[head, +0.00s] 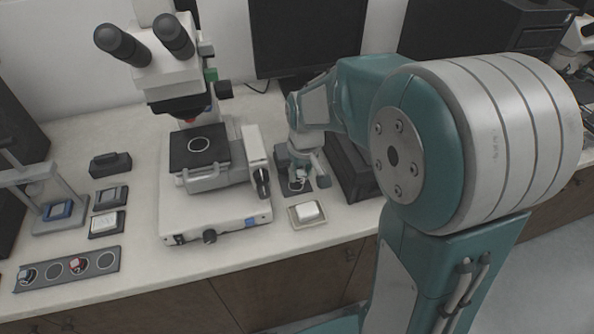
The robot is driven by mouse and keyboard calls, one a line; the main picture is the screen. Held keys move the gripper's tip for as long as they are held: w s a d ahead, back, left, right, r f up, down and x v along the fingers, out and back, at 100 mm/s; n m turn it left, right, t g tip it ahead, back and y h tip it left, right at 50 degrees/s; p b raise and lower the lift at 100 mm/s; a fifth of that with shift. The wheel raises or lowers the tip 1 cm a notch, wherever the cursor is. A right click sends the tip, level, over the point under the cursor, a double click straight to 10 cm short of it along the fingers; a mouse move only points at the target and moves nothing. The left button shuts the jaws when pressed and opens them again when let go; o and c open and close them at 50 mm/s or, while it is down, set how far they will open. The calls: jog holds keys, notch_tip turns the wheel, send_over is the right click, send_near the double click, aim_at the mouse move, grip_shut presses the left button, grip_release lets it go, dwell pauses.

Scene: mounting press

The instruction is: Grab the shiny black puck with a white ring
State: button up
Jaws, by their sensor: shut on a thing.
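My gripper (299,178) points down at the right side of the microscope, low over a small dark pad (322,183) on the bench. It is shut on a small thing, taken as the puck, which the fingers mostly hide. Its black face and white ring cannot be made out clearly at this size. Whether it touches the pad cannot be told.
The microscope (215,205) stands just left of my gripper, with a white ring on its black stage (180,155). A small tray (296,222) with a white block lies in front. A black ringed strip (104,262) with small pieces lies front left. A dark box (352,170) stands right.

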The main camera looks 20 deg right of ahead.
jog(key=s+r, duration=0.3)
jog(key=s, duration=0.5)
jog(key=shift+s+r, duration=0.15)
jog(key=shift+r, duration=0.15)
